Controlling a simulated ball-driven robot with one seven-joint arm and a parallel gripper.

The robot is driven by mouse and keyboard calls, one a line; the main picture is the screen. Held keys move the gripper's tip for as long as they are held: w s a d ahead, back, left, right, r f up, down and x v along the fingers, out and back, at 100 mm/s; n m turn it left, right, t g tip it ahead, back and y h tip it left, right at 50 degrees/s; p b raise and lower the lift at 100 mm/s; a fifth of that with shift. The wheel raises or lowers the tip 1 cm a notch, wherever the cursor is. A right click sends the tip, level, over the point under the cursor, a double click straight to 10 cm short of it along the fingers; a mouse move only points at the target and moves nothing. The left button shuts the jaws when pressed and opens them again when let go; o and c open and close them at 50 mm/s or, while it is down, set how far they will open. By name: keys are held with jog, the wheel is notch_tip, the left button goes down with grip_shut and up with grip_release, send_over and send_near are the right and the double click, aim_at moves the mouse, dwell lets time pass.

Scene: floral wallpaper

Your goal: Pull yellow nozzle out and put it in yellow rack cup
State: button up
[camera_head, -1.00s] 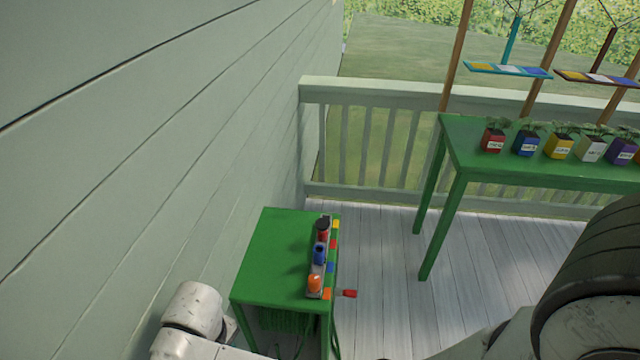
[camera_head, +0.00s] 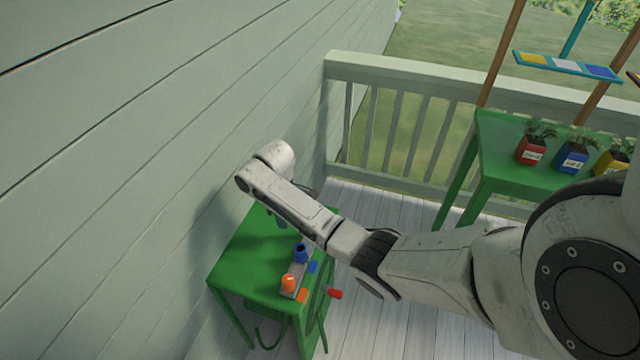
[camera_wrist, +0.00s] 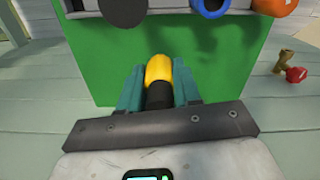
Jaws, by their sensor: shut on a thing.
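My gripper (camera_wrist: 158,88) is shut on the yellow nozzle in the wrist view. The yellow nozzle (camera_wrist: 157,68) has a yellow tip and a dark body and sits between the teal fingers. In the head view my arm reaches over the small green table, and the nozzle cannot be made out there. The rack (camera_head: 289,290) stands along the table's right edge. A blue nozzle (camera_head: 301,253) and an orange nozzle (camera_head: 288,283) stand in it. The rack's far part, with the yellow cup, is hidden behind my arm. A round black end (camera_wrist: 123,10) shows at the wrist view's top.
The small green table (camera_head: 238,272) stands by the wall. A red tap handle (camera_head: 334,294) sticks out at its right side, with hoses below. A larger green table (camera_head: 505,160) with potted plants stands by the railing (camera_head: 400,80). Deck floor lies between the tables.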

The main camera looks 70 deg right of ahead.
jog(key=s+d+r, duration=0.1)
jog(key=s+d, duration=0.1)
jog(key=d, duration=0.4)
jog(key=s+d, duration=0.3)
jog(key=d, duration=0.4)
jog(key=shift+s+r+n, duration=0.35)
jog(key=shift+r+n, duration=0.05)
jog(key=shift+r+p, duration=0.1)
jog(key=shift+p, duration=0.35)
jog(key=shift+f+b, duration=2.15)
jog(key=shift+f, duration=0.85)
jog(key=shift+f+b, duration=0.75)
jog(key=shift+f, duration=0.8)
jog(key=o, duration=1.1)
jog(key=shift+o, duration=0.2)
notch_tip(320, 180, up, 11)
